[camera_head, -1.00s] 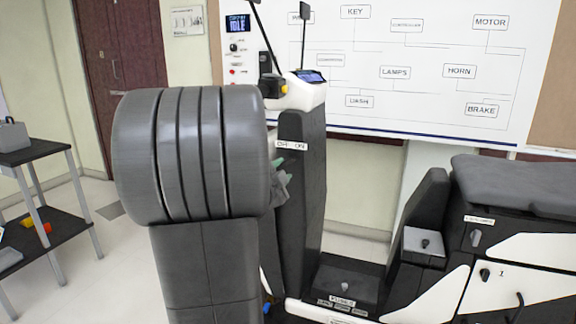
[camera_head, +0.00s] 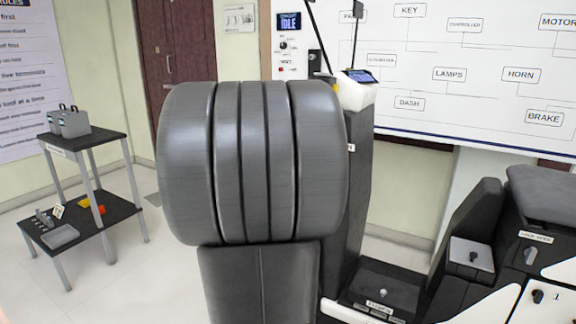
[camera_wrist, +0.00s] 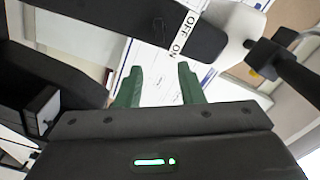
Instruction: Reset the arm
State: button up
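My gripper (camera_wrist: 160,88) shows in the wrist view with two green fingers standing apart and nothing between them. In the head view my own large grey arm joint fills the middle and hides my gripper. Beyond the fingers in the wrist view is a black column with an OFF ON label (camera_wrist: 183,35). The scooter rig's black front column (camera_head: 350,190) stands just right of my arm in the head view, partly covered by it.
A black two-shelf cart (camera_head: 85,140) with grey cases on top stands at the left. The scooter seat (camera_head: 545,195) and a black floorboard box (camera_head: 385,290) are at the right. A labelled whiteboard (camera_head: 470,80) is behind. Floor between cart and arm is clear.

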jog(key=x, duration=1.2)
jog(key=shift+w+d, duration=0.15)
jog(key=v, duration=1.4)
jog(key=x, duration=1.4)
jog(key=s+a+n+p, duration=0.5)
jog(key=n+p, duration=0.4)
jog(key=n, duration=0.3)
jog(key=shift+r, duration=0.4)
jog(key=shift+s+a, duration=0.1)
